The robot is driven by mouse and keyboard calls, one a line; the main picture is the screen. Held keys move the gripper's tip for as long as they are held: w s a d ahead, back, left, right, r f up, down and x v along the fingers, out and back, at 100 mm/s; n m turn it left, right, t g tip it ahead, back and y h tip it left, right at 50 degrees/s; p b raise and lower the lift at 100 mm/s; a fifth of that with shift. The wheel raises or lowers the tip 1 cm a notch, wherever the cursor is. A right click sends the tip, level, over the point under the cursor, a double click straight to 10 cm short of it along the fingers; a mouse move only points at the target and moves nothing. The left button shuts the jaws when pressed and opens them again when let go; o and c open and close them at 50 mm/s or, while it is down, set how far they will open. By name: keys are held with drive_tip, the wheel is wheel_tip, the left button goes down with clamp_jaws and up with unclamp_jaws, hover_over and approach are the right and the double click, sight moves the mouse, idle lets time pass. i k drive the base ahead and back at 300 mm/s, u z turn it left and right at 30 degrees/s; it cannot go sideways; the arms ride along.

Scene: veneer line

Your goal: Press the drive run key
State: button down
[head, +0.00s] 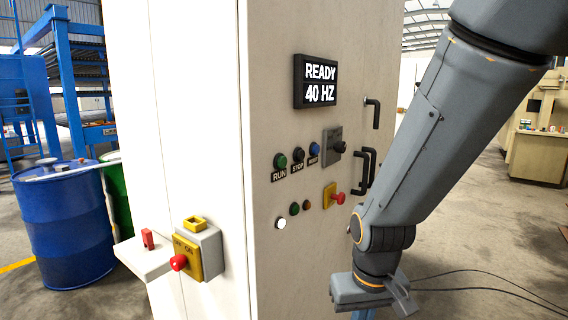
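The run key is a green round button (281,160) on the face of the pale cabinet (270,70), with a RUN label (279,175) under it. A dark button (298,155) labelled STOP and a blue button (314,149) sit to its right. A black display (316,81) above reads READY 40 HZ. My gripper (375,295) hangs at the lower right, below and to the right of the run key and apart from it.
A black rotary switch (337,146), a red knob on a yellow plate (334,196) and black handles (369,168) stick out from the cabinet. A yellow box with a red button (190,258) and a small shelf (143,262) project at left. A blue drum (62,235) stands left.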

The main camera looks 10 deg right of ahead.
sight(282, 161)
drive_tip(key=z, duration=1.1)
drive_tip(key=k, duration=0.85)
drive_tip(key=z, duration=0.15)
